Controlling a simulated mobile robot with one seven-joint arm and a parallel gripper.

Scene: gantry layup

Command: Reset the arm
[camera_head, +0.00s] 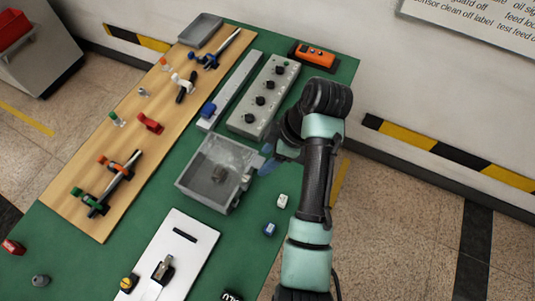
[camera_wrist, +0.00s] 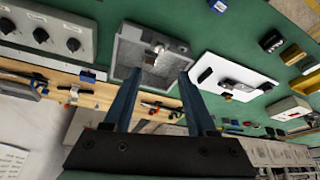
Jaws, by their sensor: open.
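My arm reaches up over the right side of the green table, with its end bent down to the left. My gripper (camera_head: 267,160) is partly hidden behind its own wrist in the head view, close to the right of the grey box (camera_head: 190,180). In the wrist view, the two long blue fingers of my gripper (camera_wrist: 160,88) are spread wide apart with nothing between them. The grey box (camera_wrist: 120,55) lies beyond the fingers there, with a small grey metal part (camera_head: 217,173) inside it.
A wooden board (camera_head: 110,205) with clamps and small parts lies along the left. A grey panel with black knobs (camera_head: 243,126) and an orange device (camera_head: 316,55) are at the back. A white plate (camera_head: 200,240) lies in front. Small white (camera_head: 282,201) and blue (camera_head: 270,229) blocks lie near my arm.

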